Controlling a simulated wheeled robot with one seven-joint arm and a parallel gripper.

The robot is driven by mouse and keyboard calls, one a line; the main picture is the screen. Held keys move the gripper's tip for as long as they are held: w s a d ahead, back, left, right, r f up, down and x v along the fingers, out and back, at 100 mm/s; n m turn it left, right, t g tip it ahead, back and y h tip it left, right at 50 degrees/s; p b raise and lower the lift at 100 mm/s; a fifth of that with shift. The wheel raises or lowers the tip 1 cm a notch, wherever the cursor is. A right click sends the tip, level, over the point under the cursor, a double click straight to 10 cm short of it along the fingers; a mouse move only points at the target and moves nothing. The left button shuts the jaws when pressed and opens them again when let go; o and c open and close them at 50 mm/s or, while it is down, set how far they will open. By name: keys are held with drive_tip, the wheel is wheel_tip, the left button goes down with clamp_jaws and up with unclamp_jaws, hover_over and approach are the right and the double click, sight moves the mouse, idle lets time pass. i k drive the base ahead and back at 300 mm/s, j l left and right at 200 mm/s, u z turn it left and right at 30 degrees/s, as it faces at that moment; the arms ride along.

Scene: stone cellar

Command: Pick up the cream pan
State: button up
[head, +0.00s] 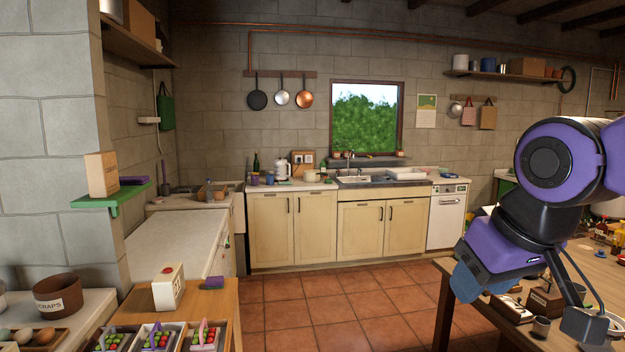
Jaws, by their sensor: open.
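I cannot pick out a cream pan for certain. A small pale, pan-like thing (312,176) sits on the far counter, right of the white kettle, too small to tell. Three pans hang from a rail on the back wall: a black one (257,100), a silver one (282,98) and a copper one (304,98); none looks cream.
The wooden table (450,268) with bottles and cups stands at the right, under my arm. Cream cupboards (290,231) and a sink (355,179) line the back wall. A white worktop (165,243) is at the left. The tiled floor (330,304) between is clear.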

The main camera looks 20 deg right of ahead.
sight(311, 176)
drive_tip(key=z, duration=0.2)
drive_tip(key=i+z, duration=0.2)
drive_tip(key=i, duration=4.2)
drive_tip(key=i+z, duration=0.1)
drive_tip(key=i, duration=0.5)
drive_tip(key=i+j, duration=0.15)
drive_tip(key=i, duration=0.45)
drive_tip(key=i+j+z, duration=0.15)
drive_tip(key=i, duration=0.45)
drive_tip(key=i+j, duration=0.6)
drive_tip(key=j, duration=0.15)
drive_tip(key=i+j+u, duration=0.1)
drive_tip(key=i+j, duration=0.5)
drive_tip(key=j, duration=0.1)
